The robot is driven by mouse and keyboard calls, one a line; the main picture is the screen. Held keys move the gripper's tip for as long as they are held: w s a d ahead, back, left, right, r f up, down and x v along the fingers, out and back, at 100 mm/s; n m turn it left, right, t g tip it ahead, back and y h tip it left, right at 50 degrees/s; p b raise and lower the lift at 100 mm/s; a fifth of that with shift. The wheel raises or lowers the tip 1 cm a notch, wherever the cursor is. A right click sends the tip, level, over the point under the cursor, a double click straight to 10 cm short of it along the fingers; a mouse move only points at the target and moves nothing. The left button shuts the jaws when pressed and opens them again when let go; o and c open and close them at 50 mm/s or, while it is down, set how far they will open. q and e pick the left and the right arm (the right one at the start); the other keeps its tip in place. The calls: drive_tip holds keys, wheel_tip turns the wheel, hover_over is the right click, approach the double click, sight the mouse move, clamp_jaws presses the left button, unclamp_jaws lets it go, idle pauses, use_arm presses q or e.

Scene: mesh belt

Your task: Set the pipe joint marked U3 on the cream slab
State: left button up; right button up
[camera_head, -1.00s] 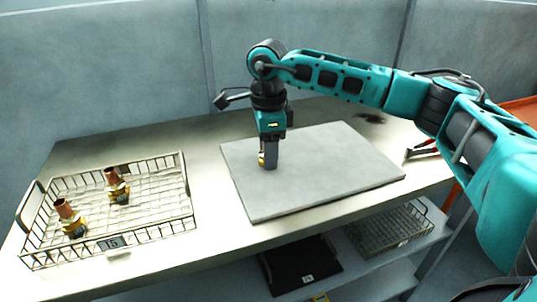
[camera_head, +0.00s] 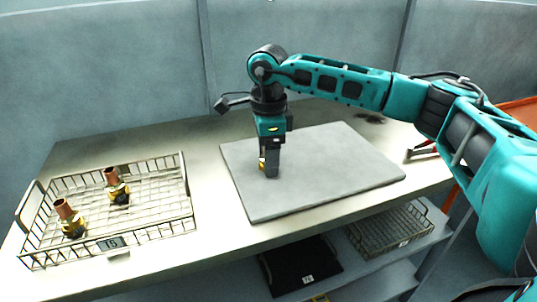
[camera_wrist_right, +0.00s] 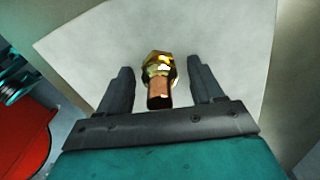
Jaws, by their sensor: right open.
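A pipe joint with a brass nut and copper tube (camera_wrist_right: 159,80) shows in the right wrist view between the fingers of my right gripper (camera_wrist_right: 158,68), with gaps on both sides. In the head view a bit of its brass (camera_head: 262,164) shows beside the fingers of my right gripper (camera_head: 270,168), at the surface of the pale slab (camera_head: 330,170). My right gripper is open around the joint. No U3 mark can be read on it. My left gripper is not in view.
A wire basket (camera_head: 190,205) on the left of the bench holds two similar joints, one near the back (camera_head: 117,186) and one at the front left (camera_head: 68,216). A black tray (camera_head: 298,268) and another wire basket (camera_head: 385,232) sit on the shelf below.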

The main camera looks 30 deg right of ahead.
wheel_tip(320, 180, up, 12)
drive_tip(key=shift+r+p, duration=0.1)
drive_tip(key=shift+p, duration=0.3)
idle(0.5)
